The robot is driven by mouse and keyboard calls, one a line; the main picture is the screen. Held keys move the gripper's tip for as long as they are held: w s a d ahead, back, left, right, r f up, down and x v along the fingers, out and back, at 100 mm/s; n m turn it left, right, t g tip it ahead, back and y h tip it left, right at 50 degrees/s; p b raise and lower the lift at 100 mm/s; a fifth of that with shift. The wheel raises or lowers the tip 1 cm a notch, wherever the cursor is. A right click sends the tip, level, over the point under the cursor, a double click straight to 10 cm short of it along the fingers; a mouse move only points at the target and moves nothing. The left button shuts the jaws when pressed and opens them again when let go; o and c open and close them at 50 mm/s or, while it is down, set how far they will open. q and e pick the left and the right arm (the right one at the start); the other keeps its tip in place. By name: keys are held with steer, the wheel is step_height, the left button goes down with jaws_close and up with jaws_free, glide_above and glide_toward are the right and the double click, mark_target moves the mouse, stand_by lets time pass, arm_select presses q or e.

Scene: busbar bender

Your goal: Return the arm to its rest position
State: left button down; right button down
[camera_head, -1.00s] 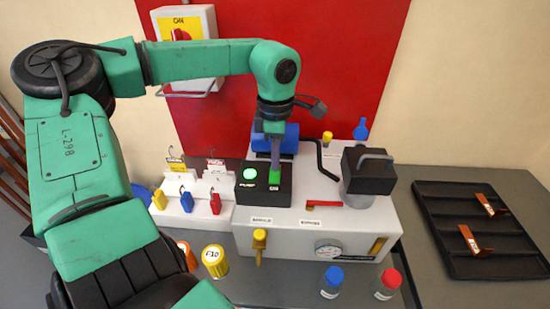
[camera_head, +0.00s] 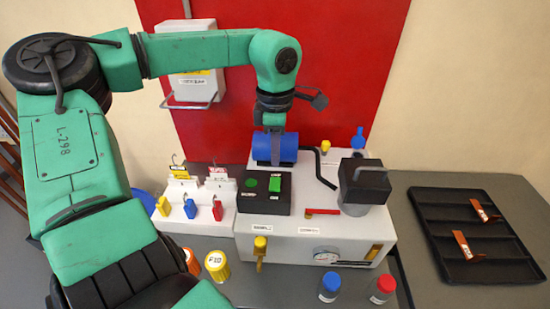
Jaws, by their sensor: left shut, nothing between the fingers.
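My left arm (camera_head: 210,52) is green and reaches in from the left, over the bench. Its gripper (camera_head: 275,157) points down, shut and empty, in front of the blue motor cylinder (camera_head: 289,148) at the back of the white machine (camera_head: 300,235). The fingertips are above and behind the black control box (camera_head: 265,207) and look clear of it. On the box sit a dark green round lamp (camera_head: 250,184) and a green switch (camera_head: 275,185). My right gripper is out of view.
A white box with a wire handle (camera_head: 190,90) hangs on the red panel behind my arm. Padlocks and tags hang on a white rack (camera_head: 185,212). A black tray (camera_head: 470,245) with copper parts lies right. Jars with blue (camera_head: 330,284) and red (camera_head: 382,287) lids stand in front.

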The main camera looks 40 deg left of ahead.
arm_select(q)
steer(key=shift+r, duration=0.8)
steer(key=shift+p, duration=0.3)
